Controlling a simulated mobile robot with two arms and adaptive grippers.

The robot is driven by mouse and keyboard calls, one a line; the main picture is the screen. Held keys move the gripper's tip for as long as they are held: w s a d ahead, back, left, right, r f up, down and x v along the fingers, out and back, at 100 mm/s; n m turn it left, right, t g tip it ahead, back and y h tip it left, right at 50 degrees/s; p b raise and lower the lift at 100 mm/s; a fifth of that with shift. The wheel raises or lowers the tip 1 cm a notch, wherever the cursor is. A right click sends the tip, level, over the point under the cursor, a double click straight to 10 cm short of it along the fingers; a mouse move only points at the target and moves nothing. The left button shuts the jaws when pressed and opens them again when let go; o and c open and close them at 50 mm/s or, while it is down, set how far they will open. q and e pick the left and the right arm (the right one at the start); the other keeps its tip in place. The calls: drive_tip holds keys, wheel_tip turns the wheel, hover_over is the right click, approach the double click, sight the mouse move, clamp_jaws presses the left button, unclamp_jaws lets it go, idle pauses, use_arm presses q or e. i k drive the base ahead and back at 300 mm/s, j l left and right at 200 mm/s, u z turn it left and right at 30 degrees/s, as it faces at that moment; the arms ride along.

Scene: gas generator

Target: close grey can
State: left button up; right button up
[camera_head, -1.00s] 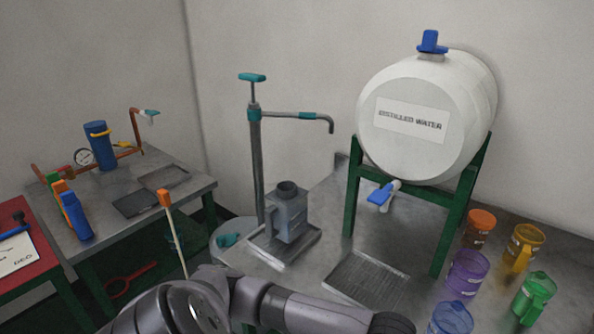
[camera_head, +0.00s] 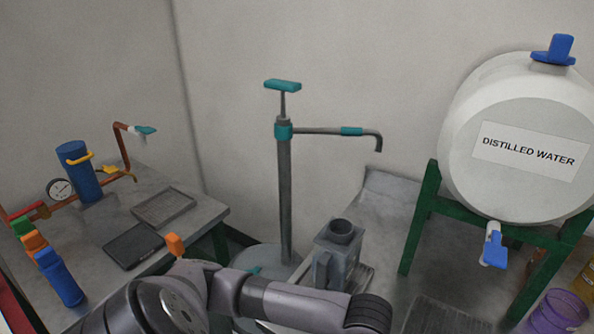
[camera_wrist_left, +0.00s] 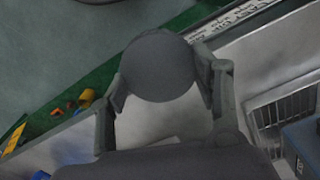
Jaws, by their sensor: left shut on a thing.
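The grey can (camera_head: 338,255) stands upright on a metal tray beside the pump, its round top opening uncovered. My left arm crosses in front of its lower part in the head view, and my left gripper is out of that picture. In the left wrist view my left gripper (camera_wrist_left: 165,85) is shut on a round dark grey cap (camera_wrist_left: 158,65). The cap is held apart from the can. My right gripper is in neither view.
A hand pump (camera_head: 285,190) with a teal handle and a bent spout rises behind the can. A white distilled water barrel (camera_head: 515,150) on a green stand is at the right. A bench (camera_head: 205,212) with pipework stands left.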

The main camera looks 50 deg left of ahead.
sight(337, 248)
drive_tip(key=j, duration=1.05)
drive_tip(key=k+j, duration=0.1)
drive_tip(key=j, duration=0.9)
